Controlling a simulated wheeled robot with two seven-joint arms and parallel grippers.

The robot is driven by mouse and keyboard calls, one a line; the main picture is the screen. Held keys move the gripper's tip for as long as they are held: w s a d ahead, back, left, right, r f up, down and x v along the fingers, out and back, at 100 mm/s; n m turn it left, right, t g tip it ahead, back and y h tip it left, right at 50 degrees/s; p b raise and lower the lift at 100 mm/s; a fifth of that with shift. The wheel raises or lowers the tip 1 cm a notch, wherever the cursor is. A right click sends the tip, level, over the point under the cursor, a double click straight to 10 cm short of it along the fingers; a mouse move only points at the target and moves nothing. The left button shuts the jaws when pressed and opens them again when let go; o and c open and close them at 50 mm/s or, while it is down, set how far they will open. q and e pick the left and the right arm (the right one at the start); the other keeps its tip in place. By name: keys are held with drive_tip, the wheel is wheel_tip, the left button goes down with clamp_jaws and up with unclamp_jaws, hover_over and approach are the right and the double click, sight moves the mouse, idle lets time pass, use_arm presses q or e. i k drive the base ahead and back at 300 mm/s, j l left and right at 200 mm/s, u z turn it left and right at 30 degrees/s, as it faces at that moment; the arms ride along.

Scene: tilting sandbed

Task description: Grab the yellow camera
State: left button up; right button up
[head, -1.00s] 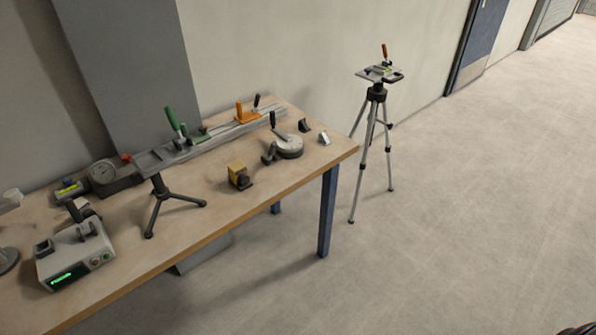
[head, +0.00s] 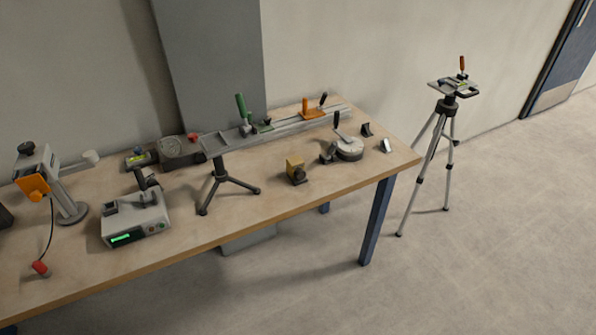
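The yellow camera (head: 296,170) is a small yellow box with a dark round lens part on its front right side. It stands on the wooden table (head: 215,233), near the front edge and right of the middle. No gripper touches it. Neither of my grippers shows in the head view.
A rail on a black tripod (head: 220,188) stands left of and behind the camera. A round grey device (head: 348,148) sits to its right. A grey box with a green display (head: 135,219) is further left. A floor tripod (head: 446,130) stands right of the table. The floor in front is clear.

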sight(296, 171)
drive_tip(key=i+j+u, duration=0.1)
drive_tip(key=i+u, duration=0.15)
drive_tip(key=i, duration=0.6)
